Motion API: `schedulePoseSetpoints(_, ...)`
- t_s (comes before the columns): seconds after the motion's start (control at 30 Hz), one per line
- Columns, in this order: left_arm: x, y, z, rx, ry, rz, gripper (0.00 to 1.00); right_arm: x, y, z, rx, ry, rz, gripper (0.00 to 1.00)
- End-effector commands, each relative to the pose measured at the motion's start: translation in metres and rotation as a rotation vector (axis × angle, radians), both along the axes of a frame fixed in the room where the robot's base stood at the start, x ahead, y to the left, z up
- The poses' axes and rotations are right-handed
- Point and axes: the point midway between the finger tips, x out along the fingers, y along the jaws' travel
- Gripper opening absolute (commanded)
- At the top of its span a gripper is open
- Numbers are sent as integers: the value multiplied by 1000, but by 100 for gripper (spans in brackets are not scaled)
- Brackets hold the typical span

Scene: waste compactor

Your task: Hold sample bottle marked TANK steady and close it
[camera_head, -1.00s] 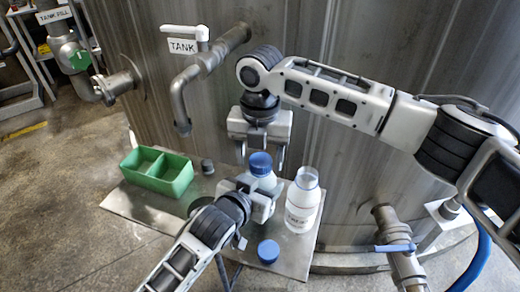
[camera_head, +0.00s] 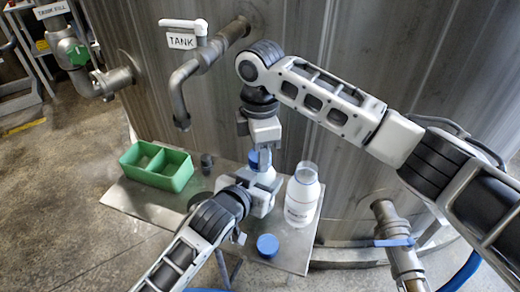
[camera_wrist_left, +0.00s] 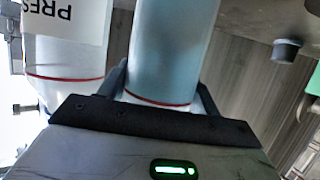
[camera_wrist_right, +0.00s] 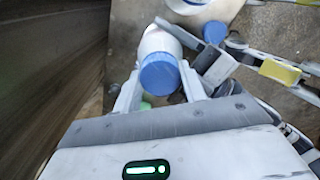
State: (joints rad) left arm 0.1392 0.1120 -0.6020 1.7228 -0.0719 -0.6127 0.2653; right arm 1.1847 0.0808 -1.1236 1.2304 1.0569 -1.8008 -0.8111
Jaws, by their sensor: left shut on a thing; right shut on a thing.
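A sample bottle (camera_head: 268,177) stands upright on the metal plate, with a blue cap (camera_wrist_right: 160,73) on its neck. It also shows in the left wrist view (camera_wrist_left: 170,45), with bluish contents; no label on it is readable. My left gripper (camera_head: 262,200) is shut around the bottle's body from the front, one finger on each side. My right gripper (camera_head: 263,158) points down from above and is shut on the blue cap. Its fingers partly hide the cap in the head view. I cannot tell how far the cap is threaded.
A second, uncapped bottle (camera_head: 301,197) stands close right; its label (camera_wrist_left: 65,18) begins "PRES". A loose blue cap (camera_head: 267,246) lies on the plate (camera_head: 292,255) in front. A green divided tray (camera_head: 157,167) and small dark cylinder (camera_head: 206,162) are left. The TANK-tagged tap (camera_head: 181,41) is behind.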

Motion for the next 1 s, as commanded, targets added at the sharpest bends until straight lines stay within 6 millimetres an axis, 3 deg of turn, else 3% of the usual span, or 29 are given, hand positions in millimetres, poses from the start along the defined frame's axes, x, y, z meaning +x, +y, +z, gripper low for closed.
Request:
schedulePoseSetpoints(0.7,-2,-2,-1,0,2,-4,0,-1,0,0,2,0,-2032,14)
schedulePoseSetpoints(0.83,-2,-1,-1,1,3,-3,0,-1,-1,-1,0,-3,-2268,14)
schedulePoseSetpoints(0.97,-1,-1,-1,0,3,-3,0,-1,-1,-1,0,-4,-2265,14)
schedulePoseSetpoints(1.0,-1,-1,-1,0,3,-3,0,-1,-1,-1,0,-4,-2264,44)
